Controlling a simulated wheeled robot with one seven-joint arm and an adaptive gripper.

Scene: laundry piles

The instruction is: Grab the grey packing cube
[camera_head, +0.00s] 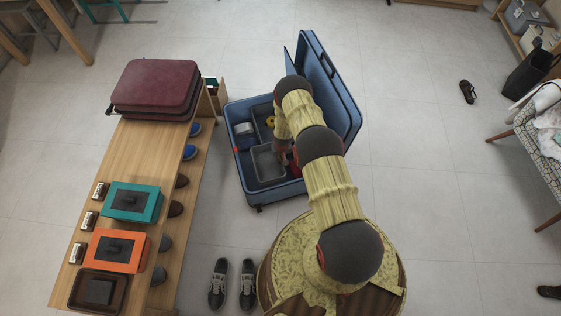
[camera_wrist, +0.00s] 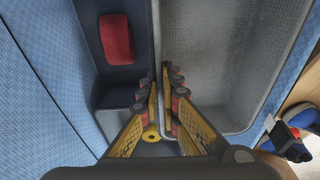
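The grey packing cube (camera_head: 268,163) is an open-topped grey bin in the front part of the open blue suitcase (camera_head: 247,181). In the wrist view the cube (camera_wrist: 225,62) fills the right side and its inside looks empty. My gripper (camera_head: 284,160) is down at the cube's right edge in the head view, partly hidden by my arm. In the wrist view my gripper's fingers (camera_wrist: 169,80) lie close together, one on each side of the cube's wall. They look shut on that wall, with little gap between them.
A red item (camera_wrist: 116,40) lies beside the cube in the suitcase. A yellow ring (camera_head: 270,121) and a blue-grey item (camera_head: 245,129) lie farther back. The raised lid (camera_head: 340,90) stands behind at right. A wooden bench (camera_head: 150,150) stands left; shoes (camera_head: 218,284) lie in front.

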